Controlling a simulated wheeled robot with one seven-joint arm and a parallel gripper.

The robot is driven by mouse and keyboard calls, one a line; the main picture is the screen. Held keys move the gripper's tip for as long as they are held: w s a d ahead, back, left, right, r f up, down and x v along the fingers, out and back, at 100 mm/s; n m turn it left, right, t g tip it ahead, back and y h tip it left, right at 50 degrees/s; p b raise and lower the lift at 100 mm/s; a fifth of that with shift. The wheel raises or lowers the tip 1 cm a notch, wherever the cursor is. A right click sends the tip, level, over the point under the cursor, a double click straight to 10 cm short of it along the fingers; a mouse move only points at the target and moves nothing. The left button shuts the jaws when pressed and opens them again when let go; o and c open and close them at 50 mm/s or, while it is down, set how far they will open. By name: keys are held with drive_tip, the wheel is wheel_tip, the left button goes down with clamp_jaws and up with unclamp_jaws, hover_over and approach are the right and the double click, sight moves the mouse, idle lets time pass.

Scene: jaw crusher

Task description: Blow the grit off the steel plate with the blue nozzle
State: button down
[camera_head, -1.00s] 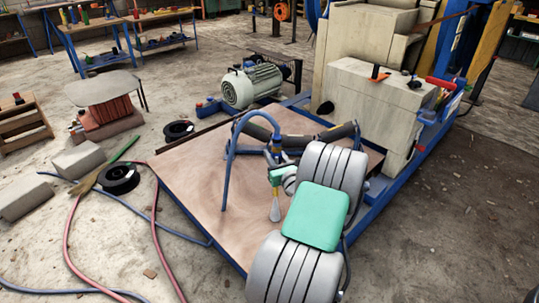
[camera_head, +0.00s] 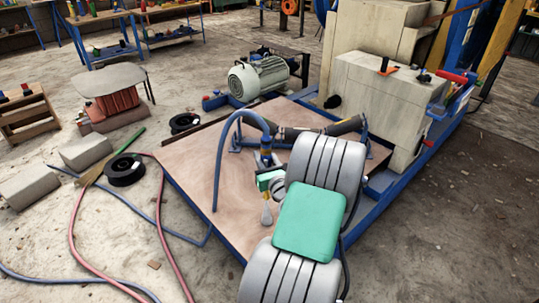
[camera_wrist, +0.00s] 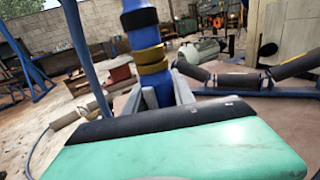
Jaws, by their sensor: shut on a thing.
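The steel plate (camera_head: 190,165) is a wide brownish sheet on a blue frame in the head view. Its surface has mottled, streaky marks; single grains of grit are too small to tell. My gripper (camera_head: 268,181) is shut on the blue nozzle (camera_head: 266,158), above the plate. The nozzle is about upright, with yellow bands that also show in the wrist view (camera_wrist: 152,60). A blue hose (camera_head: 219,150) arches from its top down to the left. A pale cone (camera_head: 267,214) shows below my gripper; I cannot tell if it is nozzle tip or air.
Dark rollers (camera_head: 300,133) lie along the plate's far side, with a pale machine block (camera_head: 385,95) beyond. A motor (camera_head: 258,78) stands behind. Red and blue hoses, a black reel (camera_head: 124,170), a broom (camera_head: 112,155) and grey blocks (camera_head: 85,152) lie on the floor at left.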

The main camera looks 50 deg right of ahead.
drive_tip(key=shift+w+a, duration=0.15)
drive_tip(key=shift+a, duration=0.9)
drive_tip(key=shift+w+a+r, duration=0.15)
drive_tip(key=w+d+p, duration=0.1)
drive_tip(key=w+p, duration=0.7)
drive_tip(key=w, duration=0.1)
drive_tip(key=shift+w, duration=0.35)
drive_tip(key=shift+d, duration=0.1)
